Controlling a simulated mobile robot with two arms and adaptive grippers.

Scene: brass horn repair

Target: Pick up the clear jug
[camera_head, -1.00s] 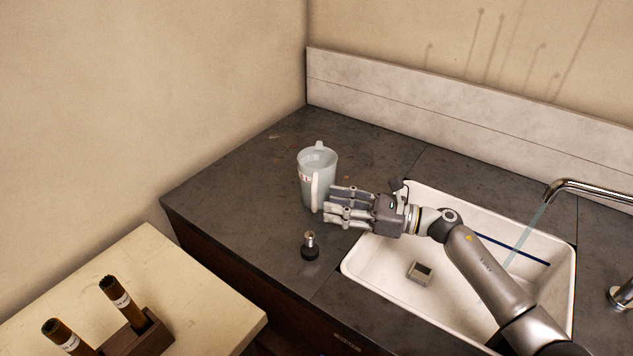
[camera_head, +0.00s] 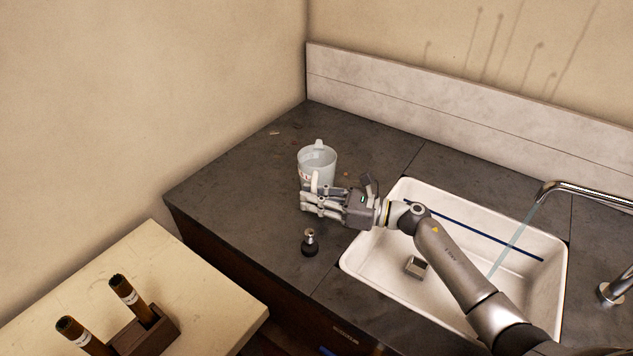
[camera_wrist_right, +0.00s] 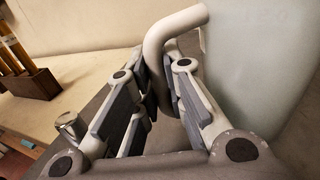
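The clear jug (camera_head: 318,160) is a pale, see-through vessel with a spout at its rim and a white handle. It stands upright on the dark counter left of the sink. My right gripper (camera_head: 312,203) is at the jug's near side and partly hides its lower part. In the right wrist view, the curved handle (camera_wrist_right: 172,32) passes down between my right gripper's fingers (camera_wrist_right: 160,85), whose pads close in on it from both sides. The jug's body (camera_wrist_right: 262,70) is just right of the fingers. My left gripper is not in view.
A small dark-based metal piece (camera_head: 310,242) stands on the counter just in front of the gripper. The white sink (camera_head: 455,205) with running water and a small grey block (camera_head: 416,266) is to the right. A wooden holder (camera_head: 147,335) with brown rods sits on the pale table.

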